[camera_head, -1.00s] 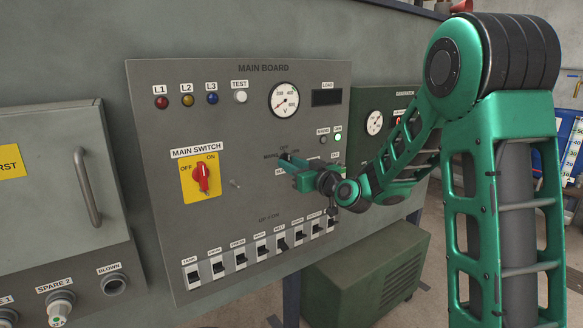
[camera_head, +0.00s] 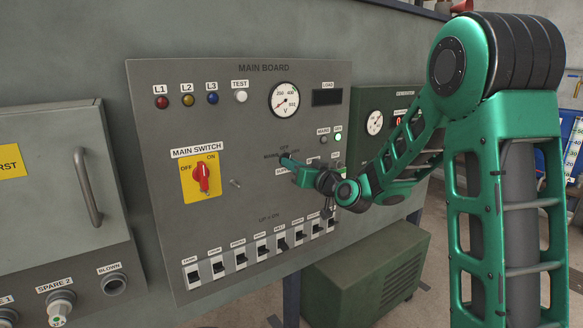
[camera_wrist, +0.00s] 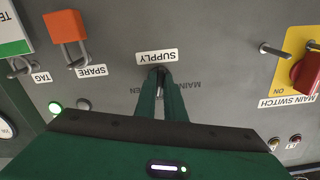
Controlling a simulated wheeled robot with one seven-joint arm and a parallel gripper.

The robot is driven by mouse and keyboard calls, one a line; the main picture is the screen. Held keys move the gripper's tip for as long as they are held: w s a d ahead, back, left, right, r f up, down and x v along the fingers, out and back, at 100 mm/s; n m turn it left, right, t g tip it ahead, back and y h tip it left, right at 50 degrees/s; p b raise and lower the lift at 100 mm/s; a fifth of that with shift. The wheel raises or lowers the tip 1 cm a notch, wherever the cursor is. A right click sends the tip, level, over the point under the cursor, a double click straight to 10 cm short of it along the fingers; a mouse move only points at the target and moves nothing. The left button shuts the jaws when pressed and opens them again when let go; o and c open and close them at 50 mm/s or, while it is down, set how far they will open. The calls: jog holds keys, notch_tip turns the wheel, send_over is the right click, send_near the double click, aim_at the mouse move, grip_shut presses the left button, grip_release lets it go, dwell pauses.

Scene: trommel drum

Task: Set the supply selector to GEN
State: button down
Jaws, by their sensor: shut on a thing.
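The supply selector (camera_wrist: 161,78) is a small dark knob on the grey main board. In the wrist view it sits between my gripper's two green fingers (camera_wrist: 159,88), which are shut on it, just beside the SUPPLY label (camera_wrist: 156,57). Printed position words show on both sides of the fingers, one ending in EN and the other starting with MAIN. In the head view my gripper (camera_head: 286,162) reaches the board from the right and covers the knob, below the printed OFF. The fingers hide which position the knob points to.
The red main switch (camera_head: 203,179) is left of my gripper, with a small metal peg (camera_head: 235,183) between. A row of breakers (camera_head: 262,248) lies below. An orange padlock (camera_wrist: 66,30) hangs near the SPARE label. A green lamp (camera_head: 338,138) is lit above right.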

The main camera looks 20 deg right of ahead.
jog(key=shift+d+m, duration=0.2)
jog(key=shift+m, duration=4.2)
jog(key=c, duration=1.8)
grip_release()
jog(key=shift+c, duration=0.2)
jog(key=shift+a, duration=0.1)
jog(key=v, duration=1)
jog(key=shift+s, duration=0.35)
